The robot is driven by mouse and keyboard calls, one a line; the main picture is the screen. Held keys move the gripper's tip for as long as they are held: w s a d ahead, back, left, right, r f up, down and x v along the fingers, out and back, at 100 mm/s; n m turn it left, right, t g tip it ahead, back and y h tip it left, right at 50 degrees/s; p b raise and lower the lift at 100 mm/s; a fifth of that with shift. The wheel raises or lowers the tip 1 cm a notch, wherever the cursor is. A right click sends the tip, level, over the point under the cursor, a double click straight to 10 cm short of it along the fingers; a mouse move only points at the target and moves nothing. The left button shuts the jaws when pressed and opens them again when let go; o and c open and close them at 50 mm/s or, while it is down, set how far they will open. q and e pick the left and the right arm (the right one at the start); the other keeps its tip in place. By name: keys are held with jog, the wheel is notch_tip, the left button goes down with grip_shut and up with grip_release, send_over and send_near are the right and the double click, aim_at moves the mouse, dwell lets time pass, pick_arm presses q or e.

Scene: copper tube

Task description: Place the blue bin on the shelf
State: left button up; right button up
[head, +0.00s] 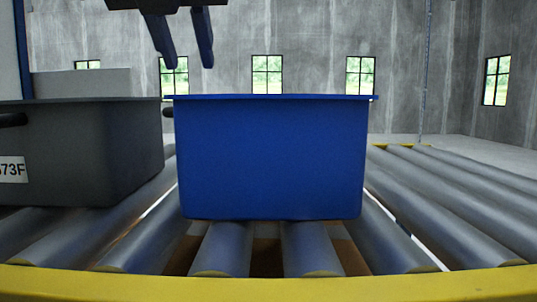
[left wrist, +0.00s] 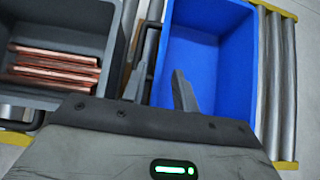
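The blue bin (head: 272,160) stands upright on the roller conveyor, in the middle of the head view. In the left wrist view the blue bin (left wrist: 207,55) is seen from above, and the visible part of its inside is empty. My left gripper (head: 188,67) is open and empty, above the bin's left rim in the head view. In the left wrist view the left gripper (left wrist: 159,70) has its fingers apart, near the bin's left wall, one finger overlapping the bin. My right gripper is not in view. I cannot make out a shelf.
A grey bin (head: 80,155) stands close on the left; copper tubes (left wrist: 55,65) lie in it. The conveyor rollers (head: 440,195) right of the blue bin are bare. A yellow rail (head: 270,287) runs along the front. A blue-edged upright (head: 22,50) stands at far left.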

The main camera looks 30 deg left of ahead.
pick_arm(q)
jog(key=shift+w+r+x, duration=0.1)
jog(key=shift+w+x, duration=0.05)
jog(key=shift+x, duration=1.4)
jog(key=shift+w+r+x, duration=0.1)
jog(key=shift+w+x, duration=0.05)
jog(key=shift+x, duration=1.35)
jog(key=shift+w+r+x, duration=0.1)
jog(key=shift+w+x, duration=0.05)
jog(key=shift+x, duration=1.4)
jog(key=shift+d, duration=0.15)
grip_shut()
jog(key=shift+r, duration=0.1)
